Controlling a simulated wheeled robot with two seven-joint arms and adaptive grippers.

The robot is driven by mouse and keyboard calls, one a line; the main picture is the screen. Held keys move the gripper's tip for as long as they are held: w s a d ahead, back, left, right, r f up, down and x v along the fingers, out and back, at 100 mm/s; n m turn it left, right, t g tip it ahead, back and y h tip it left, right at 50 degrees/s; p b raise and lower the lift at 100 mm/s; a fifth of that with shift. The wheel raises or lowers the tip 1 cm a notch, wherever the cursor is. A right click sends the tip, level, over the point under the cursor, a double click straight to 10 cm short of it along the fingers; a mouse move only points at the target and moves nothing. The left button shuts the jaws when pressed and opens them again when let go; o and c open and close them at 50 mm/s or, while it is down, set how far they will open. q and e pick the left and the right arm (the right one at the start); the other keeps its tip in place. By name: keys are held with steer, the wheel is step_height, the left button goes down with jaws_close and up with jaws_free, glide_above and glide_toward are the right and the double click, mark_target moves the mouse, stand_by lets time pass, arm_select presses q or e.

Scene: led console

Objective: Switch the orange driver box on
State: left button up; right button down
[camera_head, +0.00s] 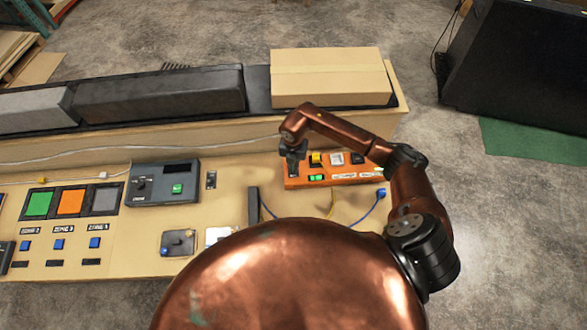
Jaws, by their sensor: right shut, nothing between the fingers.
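The orange driver box (345,181) lies on the console at the right, below the cardboard box. A yellow part, a white part, a dark part and a lit green part show on its face. My right gripper (292,170) is shut and empty, pointing down at the left end of the orange box and hiding part of it. I cannot tell whether its fingertips touch the box. My left gripper is not in view.
A grey control box (162,185) with a green button sits left of the orange box. Green, orange and grey panels (71,201) are farther left, with blue buttons below. A cardboard box (330,77) and a long dark block (160,94) stand behind. Blue and yellow cables run below the orange box.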

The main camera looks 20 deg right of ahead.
step_height(320, 180, up, 7)
steer(key=p, duration=0.5)
steer(key=shift+s+a, duration=0.15)
steer(key=shift+s, duration=0.25)
stand_by(0.4)
